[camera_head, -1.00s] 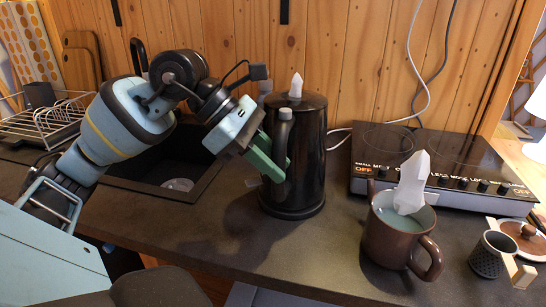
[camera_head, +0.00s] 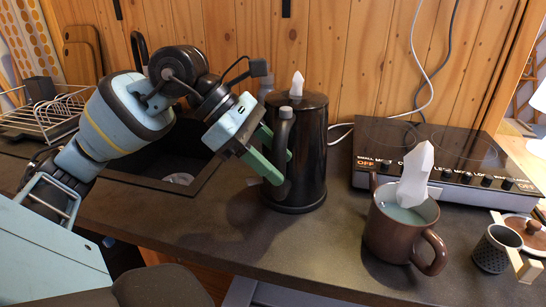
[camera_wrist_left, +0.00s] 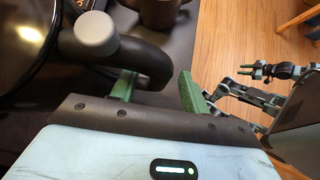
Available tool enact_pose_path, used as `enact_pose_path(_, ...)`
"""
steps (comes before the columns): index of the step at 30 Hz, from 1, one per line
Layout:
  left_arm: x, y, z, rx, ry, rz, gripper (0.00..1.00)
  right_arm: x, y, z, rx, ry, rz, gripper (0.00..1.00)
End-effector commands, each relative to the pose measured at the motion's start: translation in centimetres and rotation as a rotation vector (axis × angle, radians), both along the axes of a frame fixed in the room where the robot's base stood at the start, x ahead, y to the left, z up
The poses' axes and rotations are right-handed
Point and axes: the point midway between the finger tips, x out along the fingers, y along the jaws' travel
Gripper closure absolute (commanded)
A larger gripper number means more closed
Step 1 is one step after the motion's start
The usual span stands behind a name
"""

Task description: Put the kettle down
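The black kettle (camera_head: 312,150) stands upright on the dark countertop (camera_head: 235,235), between the sink and the hob. A pale crystal-like knob tops its lid, and its handle (camera_head: 284,128) faces my left gripper. My left gripper (camera_head: 284,168) is open, its green fingers apart at the handle. In the left wrist view the fingers (camera_wrist_left: 158,80) are spread, with the lower part of the black handle (camera_wrist_left: 150,62) close to them and partly between them. My right gripper (camera_wrist_left: 246,70) shows small at the right of the left wrist view, away from the kettle, with its green fingers apart.
A brown mug (camera_head: 391,232) with a pale crystal-like piece stands right of the kettle, before the black hob (camera_head: 440,165). A dark cup (camera_head: 493,250) is at far right. The sink (camera_head: 185,165) and dish rack (camera_head: 45,118) lie left. Counter in front of the kettle is clear.

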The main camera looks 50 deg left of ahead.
Motion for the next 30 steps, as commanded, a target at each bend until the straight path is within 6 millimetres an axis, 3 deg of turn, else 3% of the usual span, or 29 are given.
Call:
enact_pose_path(9, 0.0, 0.0, 0.2, 0.000, 0.000, 0.000, 0.54, 0.1, 0.0, 0.0, -0.001, 0.000, 0.001, 0.64)
enact_pose_path(15, 0.0, 0.0, 1.8, 0.001, -0.005, 0.000, 0.54, 0.4, -0.1, 1.2, -0.002, -0.010, 0.001, 0.64)
enact_pose_path(20, -1.1, 1.7, 3.1, 0.002, 0.001, 0.004, 0.54, -0.4, -0.1, 0.0, -0.002, 0.009, 0.002, 0.64)
enact_pose_path(30, -3.9, 5.4, 7.8, -0.001, -0.001, 0.002, 0.54, -0.4, 0.0, -0.6, 0.000, 0.010, 0.001, 0.64)
